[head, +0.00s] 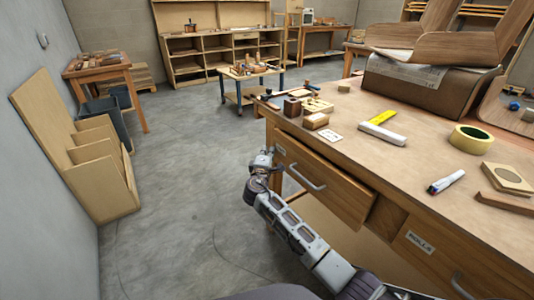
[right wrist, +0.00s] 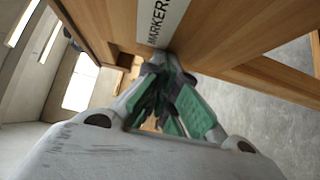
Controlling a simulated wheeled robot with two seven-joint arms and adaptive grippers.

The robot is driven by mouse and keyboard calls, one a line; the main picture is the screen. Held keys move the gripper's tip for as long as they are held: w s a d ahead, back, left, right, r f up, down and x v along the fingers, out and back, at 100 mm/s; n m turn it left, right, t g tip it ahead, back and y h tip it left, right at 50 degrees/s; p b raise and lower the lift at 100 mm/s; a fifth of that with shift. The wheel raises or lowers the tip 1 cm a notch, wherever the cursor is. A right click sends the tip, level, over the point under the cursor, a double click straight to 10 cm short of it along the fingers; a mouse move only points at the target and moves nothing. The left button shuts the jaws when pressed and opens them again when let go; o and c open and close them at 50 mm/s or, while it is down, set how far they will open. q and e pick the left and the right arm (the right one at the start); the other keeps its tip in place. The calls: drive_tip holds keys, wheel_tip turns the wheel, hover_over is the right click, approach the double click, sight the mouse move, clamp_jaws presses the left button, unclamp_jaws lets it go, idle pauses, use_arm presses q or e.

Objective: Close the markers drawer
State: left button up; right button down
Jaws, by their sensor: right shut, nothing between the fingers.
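The markers drawer (head: 335,192) is in the left part of the wooden workbench and stands partly pulled out, with a grey bar handle (head: 300,180) on its front. Its white label reading MARKERS (right wrist: 160,20) shows in the right wrist view, partly cut off by the frame edge. My right gripper (head: 268,156) is at the far left end of the drawer front. In the right wrist view its green-padded fingers (right wrist: 165,90) are shut and empty, with the tips close to the wood below the label. I cannot tell whether they touch. My left gripper is not in view.
A second drawer labelled ROLLS (head: 420,241) is to the right. The floor (head: 190,190) left of my right arm is clear.

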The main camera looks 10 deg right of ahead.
sight(277, 150)
drive_tip(key=d, duration=0.2)
drive_tip(key=w+d, duration=0.1)
drive_tip(key=d, duration=0.1)
drive_tip(key=shift+w, duration=0.15)
drive_tip(key=shift+d+r, duration=0.1)
drive_tip(key=shift+w+d, duration=0.1)
